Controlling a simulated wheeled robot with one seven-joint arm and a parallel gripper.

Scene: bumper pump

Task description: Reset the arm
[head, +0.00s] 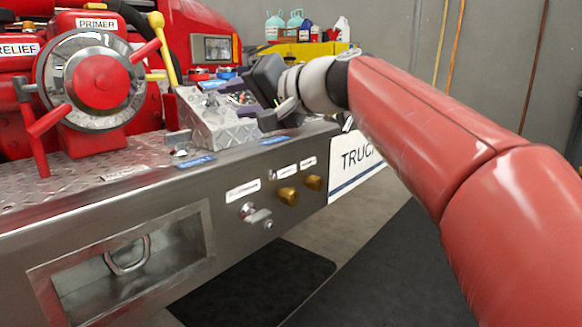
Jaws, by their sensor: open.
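My gripper (284,112) is at the end of my red arm, which reaches in from the right side of the head view. It is over the right part of the steel bumper, beside a diamond-plate box (218,120). The gripper is open. Its fingers are small and partly hidden in the picture, and I cannot tell whether they touch the box or the objects in it. I see nothing held between them.
A red pump with a round wheel (100,80) and red handles stands on the bumper (150,195) at left. Brass knobs (288,196) and a metal valve (256,213) stick out of its front. A yellow cabinet (300,50) with bottles stands behind. The floor at right is clear.

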